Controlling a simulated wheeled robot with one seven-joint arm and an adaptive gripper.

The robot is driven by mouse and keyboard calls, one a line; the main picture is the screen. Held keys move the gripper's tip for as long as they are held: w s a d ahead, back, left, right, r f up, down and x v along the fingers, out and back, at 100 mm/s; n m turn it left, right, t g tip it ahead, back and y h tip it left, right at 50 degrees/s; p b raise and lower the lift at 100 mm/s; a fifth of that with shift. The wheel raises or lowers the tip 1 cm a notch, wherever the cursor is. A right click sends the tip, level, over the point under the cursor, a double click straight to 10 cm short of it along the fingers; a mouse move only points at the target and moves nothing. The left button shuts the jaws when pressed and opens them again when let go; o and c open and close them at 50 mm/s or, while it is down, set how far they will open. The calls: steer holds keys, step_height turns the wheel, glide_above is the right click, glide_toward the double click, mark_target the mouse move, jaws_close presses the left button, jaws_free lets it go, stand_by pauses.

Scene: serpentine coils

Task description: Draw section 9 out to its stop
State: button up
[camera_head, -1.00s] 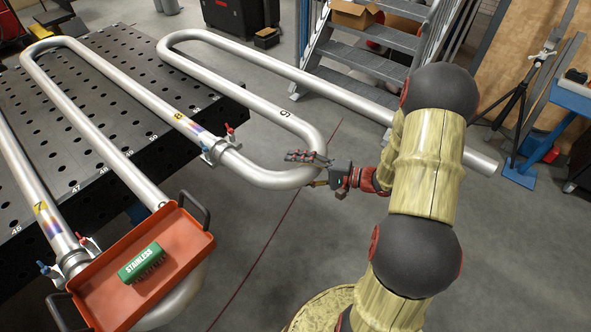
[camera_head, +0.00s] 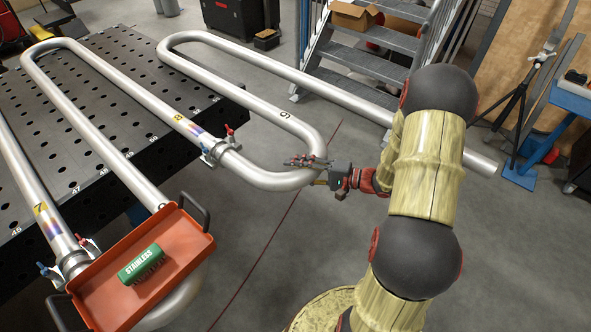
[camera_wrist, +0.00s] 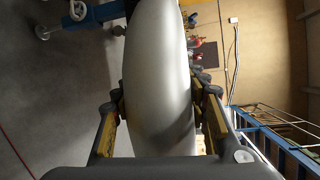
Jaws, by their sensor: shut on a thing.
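Section 9 (camera_head: 250,104) is a shiny steel pipe marked with a 9. It runs from the far bend over the table toward the camera and into a U-bend that hangs past the table's edge. My gripper (camera_head: 308,162) is at the outer right side of this bend. In the wrist view my gripper (camera_wrist: 158,108) has a finger on each side of the pipe bend (camera_wrist: 158,75) and is shut on it.
The black perforated table (camera_head: 110,150) bears the coils. An orange tray (camera_head: 185,262) with a green STAINLESS brush (camera_head: 141,264) sits over the near pipes. Metal stairs (camera_head: 365,65) stand behind the long straight pipe. A tripod (camera_head: 520,105) stands at the right. The floor around the bend is clear.

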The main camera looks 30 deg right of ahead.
steer(key=shift+f, duration=0.15)
jaws_close()
steer(key=shift+s, duration=0.1)
steer(key=shift+s+d+f, duration=0.1)
steer(key=shift+s+d, duration=0.1)
steer(key=shift+s, duration=0.6)
steer(key=o, duration=0.6)
jaws_free()
steer(key=o, duration=0.6)
steer(key=shift+d, duration=0.1)
steer(key=shift+c, duration=0.2)
steer(key=shift+r, duration=0.2)
steer(key=v, duration=1.2)
